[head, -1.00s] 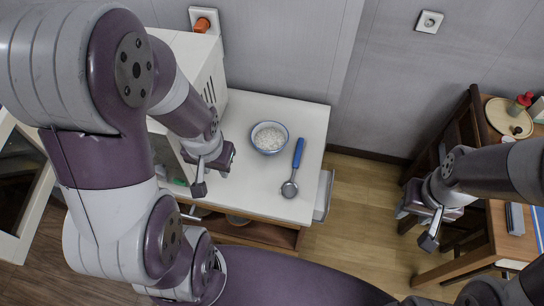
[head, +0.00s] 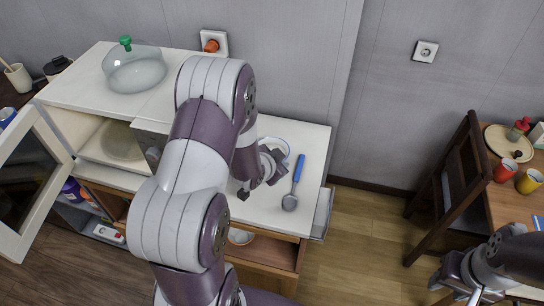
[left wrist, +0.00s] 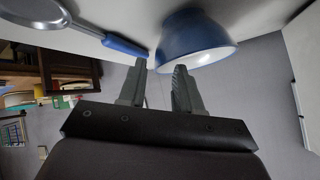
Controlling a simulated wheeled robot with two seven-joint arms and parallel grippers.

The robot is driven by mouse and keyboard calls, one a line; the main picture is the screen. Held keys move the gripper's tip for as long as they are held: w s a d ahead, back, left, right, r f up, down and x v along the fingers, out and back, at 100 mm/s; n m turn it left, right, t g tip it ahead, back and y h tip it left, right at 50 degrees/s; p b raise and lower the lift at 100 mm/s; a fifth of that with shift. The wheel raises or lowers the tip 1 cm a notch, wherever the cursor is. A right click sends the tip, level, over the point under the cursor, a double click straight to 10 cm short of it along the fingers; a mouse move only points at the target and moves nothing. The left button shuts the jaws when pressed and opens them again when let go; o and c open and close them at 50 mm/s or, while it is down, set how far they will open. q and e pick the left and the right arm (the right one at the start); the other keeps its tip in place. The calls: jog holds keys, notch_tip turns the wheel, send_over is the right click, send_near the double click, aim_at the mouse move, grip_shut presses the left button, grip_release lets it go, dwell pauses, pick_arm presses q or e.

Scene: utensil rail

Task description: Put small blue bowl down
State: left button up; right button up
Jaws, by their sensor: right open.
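The small blue bowl (head: 274,143) stands upright on the white counter, partly hidden behind my left arm and gripper. In the left wrist view, the bowl (left wrist: 190,38) is just past the fingertips, with its rim toward the camera. My left gripper (head: 258,184) is at the bowl's near side. Its fingers (left wrist: 162,66) are apart, with a clear gap; one overlaps the bowl's rim in the picture, and I cannot tell if it touches. My right gripper (head: 472,296) is open at the lower right edge, far from the bowl.
A blue-handled ladle (head: 297,178) lies right of the bowl. A glass dome with green knob (head: 134,70) stands on the cabinet at left, whose door (head: 38,170) is open. A wooden chair (head: 448,180) and table with red and yellow cups (head: 507,171) are at right.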

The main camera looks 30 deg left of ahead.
pick_arm(q)
jog(key=x, duration=0.2)
jog(key=shift+w+a+f, duration=0.1)
jog(key=shift+w+f, duration=0.15)
jog(key=shift+w, duration=0.05)
jog(key=shift+s+r, duration=0.1)
jog(key=shift+s, duration=0.05)
jog(key=shift+c, duration=1.3)
grip_shut()
